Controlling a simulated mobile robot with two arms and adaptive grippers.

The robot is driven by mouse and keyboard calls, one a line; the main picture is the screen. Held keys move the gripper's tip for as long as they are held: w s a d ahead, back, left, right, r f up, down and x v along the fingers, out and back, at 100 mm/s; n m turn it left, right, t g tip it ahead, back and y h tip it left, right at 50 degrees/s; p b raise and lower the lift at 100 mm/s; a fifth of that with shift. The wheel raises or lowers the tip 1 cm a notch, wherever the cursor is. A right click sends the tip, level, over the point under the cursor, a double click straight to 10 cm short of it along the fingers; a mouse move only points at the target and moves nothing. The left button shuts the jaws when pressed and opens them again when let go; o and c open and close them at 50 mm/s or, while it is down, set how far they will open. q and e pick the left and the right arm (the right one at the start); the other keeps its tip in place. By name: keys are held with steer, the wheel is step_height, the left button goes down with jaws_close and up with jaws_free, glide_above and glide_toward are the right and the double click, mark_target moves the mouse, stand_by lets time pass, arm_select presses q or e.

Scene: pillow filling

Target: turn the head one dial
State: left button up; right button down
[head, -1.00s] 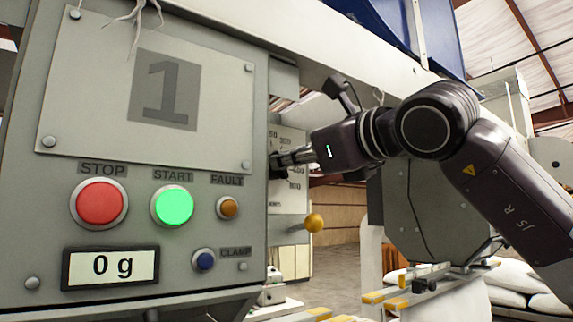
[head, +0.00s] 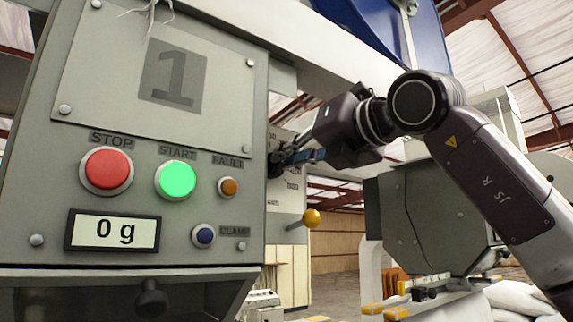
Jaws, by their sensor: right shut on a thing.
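The head one cabinet (head: 100,150) is grey, with a plate marked 1, and fills the left of the head view. On its right side face is a white dial scale (head: 289,200) with printed numbers, partly hidden by the cabinet edge and my gripper. My right gripper (head: 282,160) reaches in from the right and is shut on the dark dial knob (head: 274,165) at that side face. The knob is mostly hidden behind the fingers and the cabinet's edge. My left gripper is not in view.
The cabinet front has a red STOP button (head: 107,171), a lit green START button (head: 175,180), an amber FAULT lamp (head: 228,187), a blue clamp button (head: 204,236) and a display (head: 112,231) reading 0 g. A yellow-knobbed lever (head: 311,218) sticks out below my gripper.

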steer(key=shift+m, duration=0.6)
steer(key=c, duration=2)
jaws_free()
steer(key=shift+s+d, duration=0.1)
steer(key=shift+d, duration=0.05)
steer(key=shift+c, duration=0.2)
steer(key=v, duration=1.2)
